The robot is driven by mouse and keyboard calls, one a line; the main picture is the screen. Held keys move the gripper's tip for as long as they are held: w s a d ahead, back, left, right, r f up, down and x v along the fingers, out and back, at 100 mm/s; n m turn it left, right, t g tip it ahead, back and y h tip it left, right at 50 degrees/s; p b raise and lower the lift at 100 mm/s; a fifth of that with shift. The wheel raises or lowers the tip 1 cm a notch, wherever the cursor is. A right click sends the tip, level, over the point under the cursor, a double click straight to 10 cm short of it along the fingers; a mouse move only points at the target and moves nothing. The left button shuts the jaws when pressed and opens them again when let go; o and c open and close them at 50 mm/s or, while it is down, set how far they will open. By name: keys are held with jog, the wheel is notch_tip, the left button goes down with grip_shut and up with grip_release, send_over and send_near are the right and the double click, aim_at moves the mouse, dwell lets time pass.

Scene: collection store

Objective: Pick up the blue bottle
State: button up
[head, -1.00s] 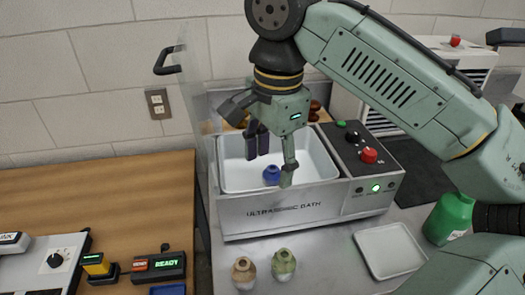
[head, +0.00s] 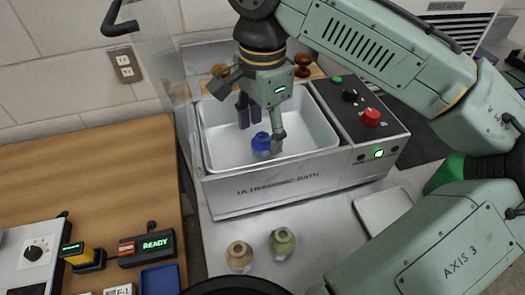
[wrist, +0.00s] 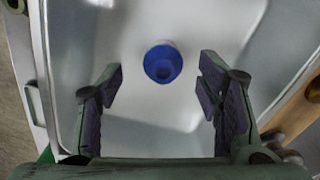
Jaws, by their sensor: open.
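The blue bottle (head: 262,143) stands inside the white basin of the ultrasonic bath (head: 265,185). In the wrist view the blue bottle (wrist: 163,63) is seen from above, just beyond the fingertips and roughly midway between them. My gripper (head: 262,130) is over the basin with its fingers pointing down into it. In the wrist view my gripper (wrist: 160,80) has its fingers wide apart with nothing between them. The bottle's lower part is hard to make out in the head view.
A tan bottle (head: 239,256) and a green bottle (head: 282,243) stand in front of the bath. A white tray (head: 384,212) lies to their right. The raised clear lid (head: 160,50) is at the basin's left. The basin walls surround my fingers.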

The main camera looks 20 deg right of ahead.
aim_at(262, 138)
jog(key=f+b, duration=0.3)
jog(key=f, duration=0.1)
jog(key=shift+w+f, duration=0.1)
jog(key=shift+w, duration=0.1)
jog(key=c, duration=1.3)
grip_shut()
jog(key=shift+r, duration=0.25)
